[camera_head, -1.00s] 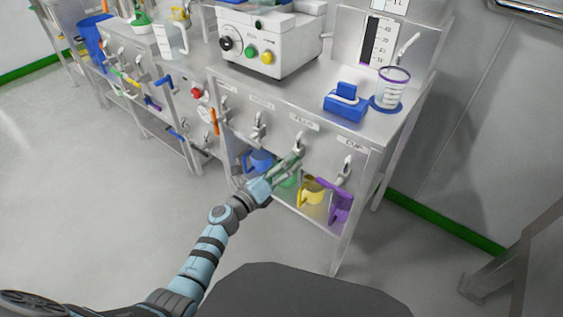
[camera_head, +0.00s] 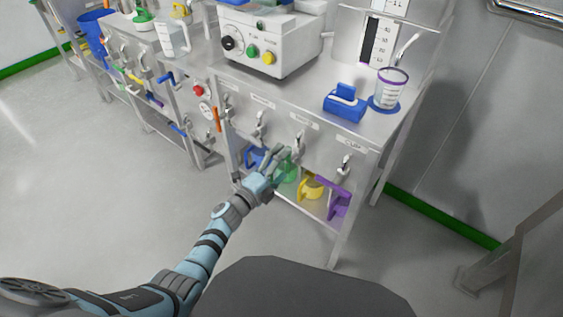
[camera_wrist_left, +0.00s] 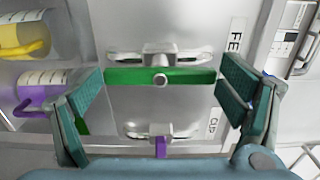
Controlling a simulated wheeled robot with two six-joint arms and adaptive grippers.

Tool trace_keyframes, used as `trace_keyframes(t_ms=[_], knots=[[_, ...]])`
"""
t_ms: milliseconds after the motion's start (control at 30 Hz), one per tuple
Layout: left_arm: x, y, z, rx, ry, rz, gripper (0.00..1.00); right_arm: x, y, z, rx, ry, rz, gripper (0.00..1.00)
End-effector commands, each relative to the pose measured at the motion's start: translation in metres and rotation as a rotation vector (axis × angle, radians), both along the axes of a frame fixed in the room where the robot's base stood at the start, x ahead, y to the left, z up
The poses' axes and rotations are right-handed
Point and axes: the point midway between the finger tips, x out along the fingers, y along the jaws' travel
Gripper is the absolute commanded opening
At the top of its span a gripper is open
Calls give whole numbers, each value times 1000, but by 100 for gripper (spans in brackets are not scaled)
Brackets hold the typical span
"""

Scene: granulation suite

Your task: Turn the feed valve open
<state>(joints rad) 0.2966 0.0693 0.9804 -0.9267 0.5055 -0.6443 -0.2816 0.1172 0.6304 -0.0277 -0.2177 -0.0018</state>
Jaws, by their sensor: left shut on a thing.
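The feed valve shows in the left wrist view as a green bar handle (camera_wrist_left: 130,76) with a round metal knob at its middle, in front of a metal bracket on the panel. A label partly reading "FE" (camera_wrist_left: 236,36) is beside it. My left gripper (camera_wrist_left: 160,76) spans the bar, one finger at each end, and is shut on it. In the head view my left gripper (camera_head: 275,158) is at the cabinet front, low and left of a metal bracket (camera_head: 299,146); the fingertips' contact is hard to see there. My right gripper is not in view.
A valve with a purple handle (camera_wrist_left: 160,148) is close by. Yellow (camera_head: 311,188) and purple (camera_head: 338,202) vessels sit on the shelf below. A white control box (camera_head: 265,45), a blue block (camera_head: 345,104) and a beaker (camera_head: 388,88) stand on top. The floor at left is clear.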

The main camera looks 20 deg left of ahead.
Motion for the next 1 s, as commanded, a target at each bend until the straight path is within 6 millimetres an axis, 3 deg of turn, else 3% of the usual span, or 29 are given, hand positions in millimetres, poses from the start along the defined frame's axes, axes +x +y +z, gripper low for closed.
trace_keyframes(t_ms=[200, 500, 533, 600, 1000], knots=[[0, 0, 0, -22, 9, 1, 61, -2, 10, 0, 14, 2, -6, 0], [0, 0, 0, -24, 10, 0, 61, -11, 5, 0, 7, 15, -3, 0], [0, 0, 0, -24, 10, 0, 91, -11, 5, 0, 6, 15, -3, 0], [0, 0, 0, -24, 10, 0, 100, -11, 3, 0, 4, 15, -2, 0], [-4, 2, -1, -21, 9, 1, 100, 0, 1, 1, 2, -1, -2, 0]])
